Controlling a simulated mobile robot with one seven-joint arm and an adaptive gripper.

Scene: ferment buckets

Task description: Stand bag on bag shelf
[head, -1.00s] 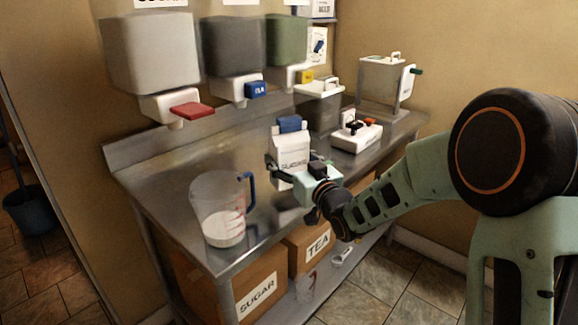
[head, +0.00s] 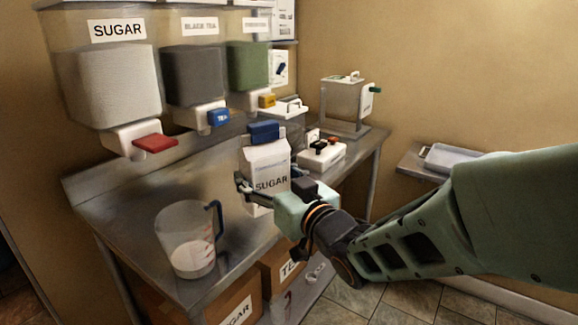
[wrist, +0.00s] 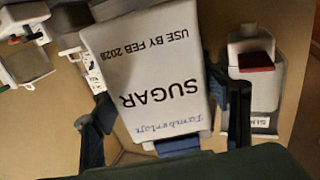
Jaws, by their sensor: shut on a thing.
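The white sugar bag (head: 266,170) is upright, with a blue clip (head: 263,131) across its top and SUGAR printed on its front. My gripper (head: 268,192) is shut on the bag, one finger on each side of its lower part. The bag appears over the right part of the steel counter (head: 130,205); I cannot tell if its base touches. In the wrist view the bag (wrist: 155,70) appears upside down between my fingers (wrist: 165,115). I cannot pick out which surface is the bag shelf.
A measuring jug (head: 185,240) with white contents stands left of the bag. Wall dispensers (head: 120,90) hang above the counter. A white device (head: 322,152) and a clear tank (head: 345,100) stand behind right. Another surface at far right holds a grey tray (head: 455,158).

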